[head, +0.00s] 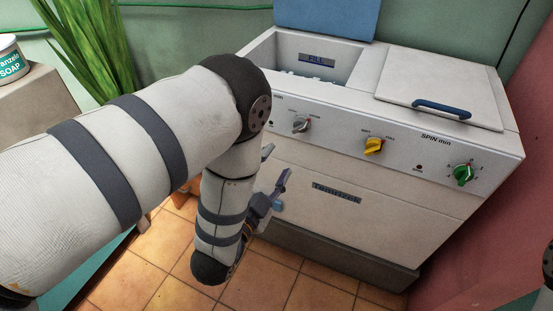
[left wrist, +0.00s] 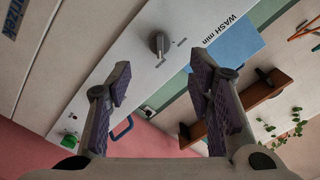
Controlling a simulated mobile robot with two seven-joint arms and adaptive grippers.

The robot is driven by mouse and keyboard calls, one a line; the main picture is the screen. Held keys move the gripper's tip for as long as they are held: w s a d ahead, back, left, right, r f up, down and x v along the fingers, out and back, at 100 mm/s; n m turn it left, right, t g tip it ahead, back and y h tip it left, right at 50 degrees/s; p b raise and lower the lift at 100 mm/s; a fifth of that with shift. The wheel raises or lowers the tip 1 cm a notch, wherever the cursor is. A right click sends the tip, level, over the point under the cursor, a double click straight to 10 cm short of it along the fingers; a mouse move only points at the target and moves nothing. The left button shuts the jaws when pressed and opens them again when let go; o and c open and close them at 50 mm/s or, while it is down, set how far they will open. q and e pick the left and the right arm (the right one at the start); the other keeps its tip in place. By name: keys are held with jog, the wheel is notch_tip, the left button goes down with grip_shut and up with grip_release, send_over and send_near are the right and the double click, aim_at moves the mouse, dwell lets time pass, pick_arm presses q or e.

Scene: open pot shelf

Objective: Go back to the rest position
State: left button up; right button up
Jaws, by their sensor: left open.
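My left gripper (head: 277,190) hangs in front of the white washing machine (head: 400,199), left of the middle of its front. Its arm comes in from the left and bends down at the elbow. In the left wrist view the two fingers of the left gripper (left wrist: 160,78) stand well apart, with nothing between them. The machine's panel fills much of that view, with a grey knob (left wrist: 159,43) beyond the fingertips. My right gripper is not in view.
The machine has a grey knob (head: 301,124), a yellow knob (head: 373,146) and a green knob (head: 464,174). Its tub (head: 315,60) is open; the right lid (head: 440,83) is closed. A plant (head: 95,45) and a soap tin (head: 10,59) stand left. Tiled floor (head: 270,270) is clear.

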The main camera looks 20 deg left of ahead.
pick_arm(q)
jog(key=s+a+f+n+g+y+p, duration=0.1)
jog(key=s+a+f+n+g+p, duration=0.3)
jog(key=s+f+g, duration=0.8)
jog(key=s+r+n+g+p, duration=0.1)
jog(key=s+n+g, duration=0.5)
jog(key=s, duration=2.3)
jog(key=g, duration=0.2)
jog(key=shift+a+r+g, duration=0.2)
jog(key=shift+r+g, duration=0.1)
jog(key=shift+r, duration=0.1)
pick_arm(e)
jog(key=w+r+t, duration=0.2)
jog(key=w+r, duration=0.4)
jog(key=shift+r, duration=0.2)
